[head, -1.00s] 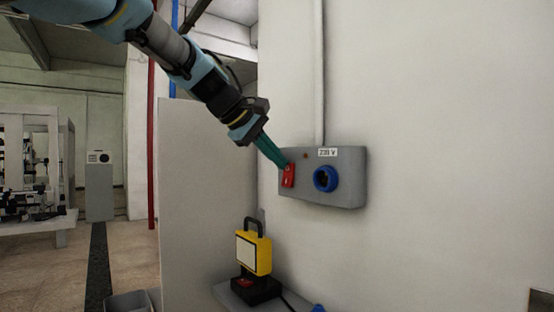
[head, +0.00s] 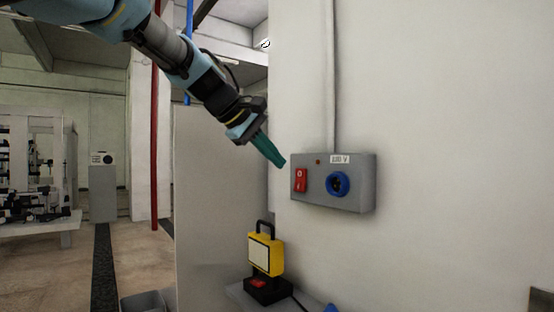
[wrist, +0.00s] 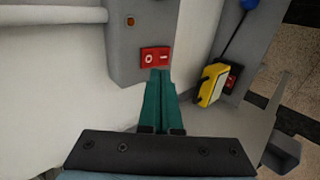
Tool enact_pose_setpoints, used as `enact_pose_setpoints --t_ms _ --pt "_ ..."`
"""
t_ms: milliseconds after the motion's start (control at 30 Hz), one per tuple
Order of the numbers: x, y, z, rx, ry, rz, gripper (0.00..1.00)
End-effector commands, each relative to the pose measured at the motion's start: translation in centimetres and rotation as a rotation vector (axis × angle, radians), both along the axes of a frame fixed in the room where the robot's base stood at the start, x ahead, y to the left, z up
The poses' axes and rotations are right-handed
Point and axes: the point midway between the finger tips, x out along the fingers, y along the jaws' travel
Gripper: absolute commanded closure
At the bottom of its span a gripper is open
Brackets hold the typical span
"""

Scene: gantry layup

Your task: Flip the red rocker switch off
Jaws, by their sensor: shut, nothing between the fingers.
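The red rocker switch (head: 300,180) sits at the left end of a grey wall box (head: 360,192), left of a round blue socket (head: 338,184). It carries white O and I marks. My gripper (head: 282,163) is shut and empty, its teal fingers together. In the head view the fingertips are up and left of the switch and look apart from it. In the wrist view the closed fingers (wrist: 161,72) point at the lower edge of the red switch (wrist: 156,57). Whether the switch is on or off is hard to tell.
A yellow work lamp (head: 266,254) on a black base stands on a shelf below the box. A small indicator (head: 318,162) and a voltage label (head: 340,159) are on the box. A pale partition (head: 215,215) is at the left. The wall right of the box is clear.

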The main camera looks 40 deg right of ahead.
Motion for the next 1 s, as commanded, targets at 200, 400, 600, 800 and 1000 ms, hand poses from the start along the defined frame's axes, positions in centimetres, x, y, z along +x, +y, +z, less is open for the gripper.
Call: enact_pose_setpoints --t_ms 200,400,600,800,1000 --pt "0.1 1.5 2.3 -0.006 -0.005 0.002 1.00" --pt "0.3 3.2 5.0 -0.006 -0.005 0.001 1.00" --pt "0.3 4.7 7.4 -0.005 -0.004 0.002 1.00" --pt "0.3 5.2 8.2 -0.003 -0.003 0.001 1.00" --pt "0.3 5.3 8.2 -0.003 -0.003 0.000 1.00"
